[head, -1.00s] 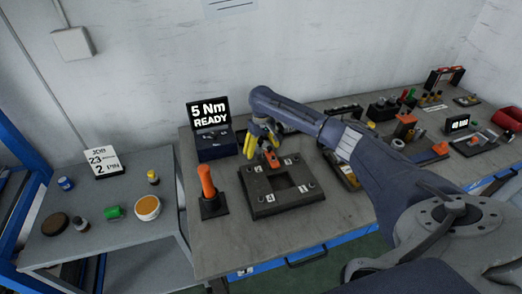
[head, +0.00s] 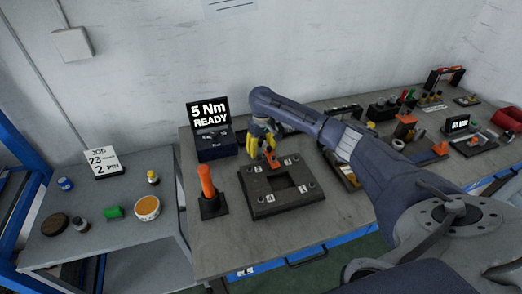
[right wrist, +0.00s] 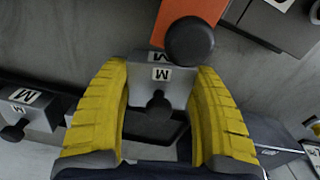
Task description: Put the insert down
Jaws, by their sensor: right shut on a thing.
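My right gripper (head: 261,140) has yellow fingers and hangs over the back left part of the dark fixture plate (head: 262,206), which has a square opening. In the right wrist view its fingers (right wrist: 160,100) are closed around a small grey block with an M label (right wrist: 162,74) and a black knob, seemingly the insert. An orange piece (head: 270,158) shows just below the fingers in the head view. An orange body (right wrist: 185,12) with a round black end also lies beyond the fingertips in the wrist view. Whether the block touches a surface cannot be told. My left gripper is not in view.
An orange-handled tool (head: 206,182) stands upright left of the plate. A display reading 5 Nm READY (head: 209,111) stands behind. Several fixtures and parts crowd the bench's right side. A side table (head: 100,231) holds small pots and a job card (head: 103,162).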

